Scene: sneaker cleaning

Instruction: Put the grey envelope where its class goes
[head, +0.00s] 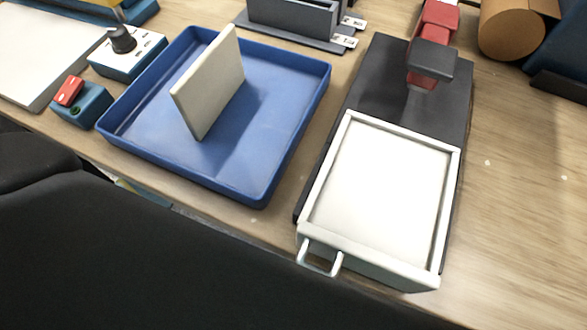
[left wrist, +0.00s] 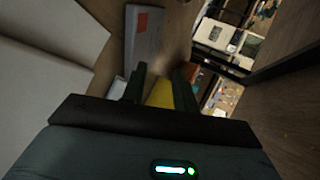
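A pale grey-beige flat rectangular piece (head: 210,82), possibly the grey envelope, stands tilted on edge inside the blue tray (head: 180,176). No gripper touches it in the head view. My left gripper (left wrist: 161,78) shows in the left wrist view, with its two dark fingers apart and nothing clearly held between them. A yellow thing (left wrist: 160,94) shows beyond the gap, too dark to identify. My right gripper is in neither view. A dark grey slotted holder (head: 292,18) with small white labels (head: 346,32) stands at the back; their writing is too small to read.
A white drawer-like tray (head: 318,240) with a handle sits on a dark base (head: 382,68), below a red-and-black device (head: 432,60). A knob box (head: 128,55) and red-button box (head: 82,102) are left. A brown cylinder (head: 508,30) is back right. The right tabletop (head: 520,200) is clear.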

